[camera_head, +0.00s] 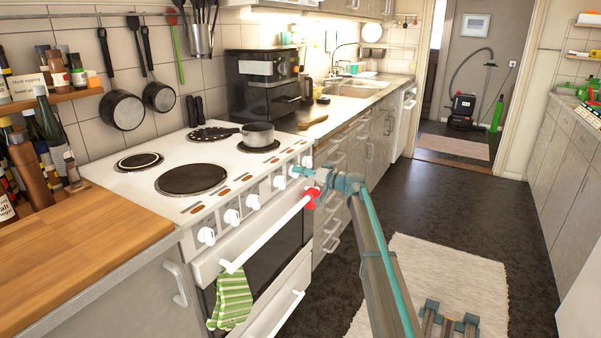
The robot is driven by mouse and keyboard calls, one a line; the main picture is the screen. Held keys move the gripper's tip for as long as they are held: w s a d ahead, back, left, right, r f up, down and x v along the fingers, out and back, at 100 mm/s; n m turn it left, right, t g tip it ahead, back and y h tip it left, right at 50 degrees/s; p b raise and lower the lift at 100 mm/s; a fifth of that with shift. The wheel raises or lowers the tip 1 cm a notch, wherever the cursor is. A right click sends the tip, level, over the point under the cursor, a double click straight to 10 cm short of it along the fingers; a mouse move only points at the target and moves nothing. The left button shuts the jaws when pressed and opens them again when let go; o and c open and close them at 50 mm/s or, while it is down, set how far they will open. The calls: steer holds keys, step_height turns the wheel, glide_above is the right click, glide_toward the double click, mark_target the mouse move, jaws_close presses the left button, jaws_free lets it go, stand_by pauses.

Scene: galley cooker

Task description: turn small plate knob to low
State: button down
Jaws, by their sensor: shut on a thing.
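The white cooker (125,182) has a row of white knobs along its front panel, including knobs near the left (206,236) and middle (253,202). My gripper (297,171) is at the right part of this row, its teal fingers shut on one of the knobs. The fingers hide most of that knob, so its setting cannot be read, and I cannot make out its label. A small plate (139,161) is at the back left of the hob, with a large black plate (191,179) in front of it.
A small pot (258,135) stands on the right of the hob. A wooden worktop (80,245) with bottles is at left. The dark floor (430,200) is open at right.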

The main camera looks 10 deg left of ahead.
steer(key=shift+a, duration=0.1)
stand_by(0.4)
steer(key=c, duration=1)
jaws_free()
steer(key=shift+a, duration=0.1)
steer(key=v, duration=1.2)
